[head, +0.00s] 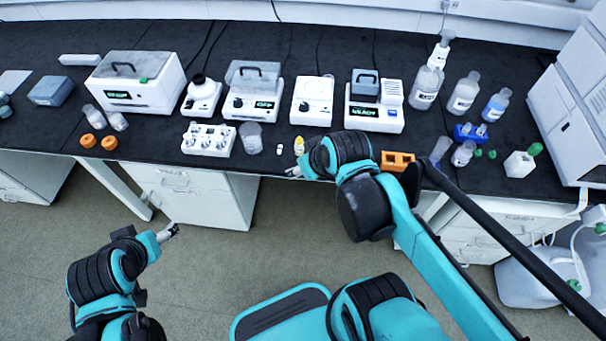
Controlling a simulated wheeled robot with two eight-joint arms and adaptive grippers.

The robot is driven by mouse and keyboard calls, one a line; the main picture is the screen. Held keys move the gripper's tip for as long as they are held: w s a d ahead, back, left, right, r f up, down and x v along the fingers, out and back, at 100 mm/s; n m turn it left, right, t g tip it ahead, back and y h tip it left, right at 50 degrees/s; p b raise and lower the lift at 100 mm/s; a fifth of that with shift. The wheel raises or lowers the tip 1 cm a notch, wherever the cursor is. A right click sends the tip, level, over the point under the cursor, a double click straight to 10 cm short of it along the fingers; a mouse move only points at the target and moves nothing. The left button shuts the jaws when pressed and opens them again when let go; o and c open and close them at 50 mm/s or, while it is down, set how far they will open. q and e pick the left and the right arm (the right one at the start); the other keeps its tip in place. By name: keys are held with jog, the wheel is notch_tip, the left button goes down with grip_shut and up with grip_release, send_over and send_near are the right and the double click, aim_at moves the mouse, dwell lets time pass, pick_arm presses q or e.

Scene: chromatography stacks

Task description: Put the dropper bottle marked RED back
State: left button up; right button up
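A small bottle with a yellow cap (299,145) stands upright near the bench's front edge; it may be the dropper bottle, but no RED marking is readable. A tiny white piece (279,149) is just left of it. My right gripper (291,172) is at the bench's front edge, a little below the yellow-capped bottle in the picture and apart from it. Its fingers are too small to judge. My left gripper (172,230) is over the floor in front of the drawers, away from the bench top; its opening is unclear.
A white rack (208,140) and a glass beaker (251,138) stand left of the bottle. An orange block (397,160) and a blue rack (470,132) are to the right. Several instruments (312,101) line the back. Bottles (425,88) stand back right.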

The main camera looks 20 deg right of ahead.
jog(key=shift+s+a+r+m+t, duration=0.1)
jog(key=shift+s+a+m+t, duration=0.15)
jog(key=shift+s+a, duration=0.35)
jog(key=shift+s+a+r+m+t, duration=0.15)
jog(key=shift+s+a+m, duration=0.15)
jog(key=shift+s, duration=0.4)
